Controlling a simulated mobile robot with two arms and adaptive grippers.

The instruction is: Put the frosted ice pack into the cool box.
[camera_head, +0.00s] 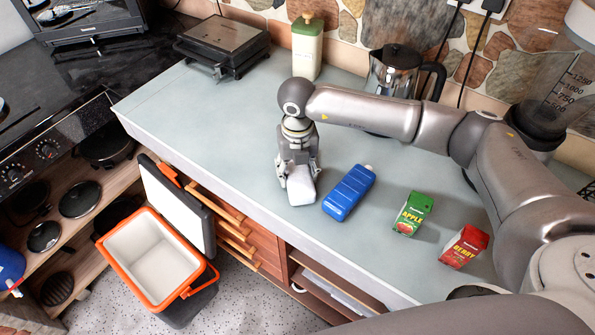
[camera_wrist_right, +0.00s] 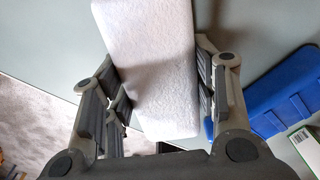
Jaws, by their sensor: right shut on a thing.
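The frosted ice pack is a white, rough-surfaced block (camera_head: 301,186) at the counter's front part in the head view. My right gripper (camera_head: 299,172) points down and is shut on it. In the right wrist view the white pack (camera_wrist_right: 153,70) sits between the two fingers of the right gripper (camera_wrist_right: 157,92). I cannot tell whether the pack touches the counter. The cool box (camera_head: 153,258) is orange with a white inside. It stands open and looks empty, below the counter's front edge at lower left, its lid (camera_head: 176,205) raised. My left gripper is not in view.
A blue ice pack (camera_head: 349,192) lies just right of my right gripper. A green apple carton (camera_head: 413,214) and a red berry carton (camera_head: 464,247) stand further right. A grill (camera_head: 222,45), a green-capped bottle (camera_head: 307,48) and a kettle (camera_head: 393,72) stand behind. The counter's left part is clear.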

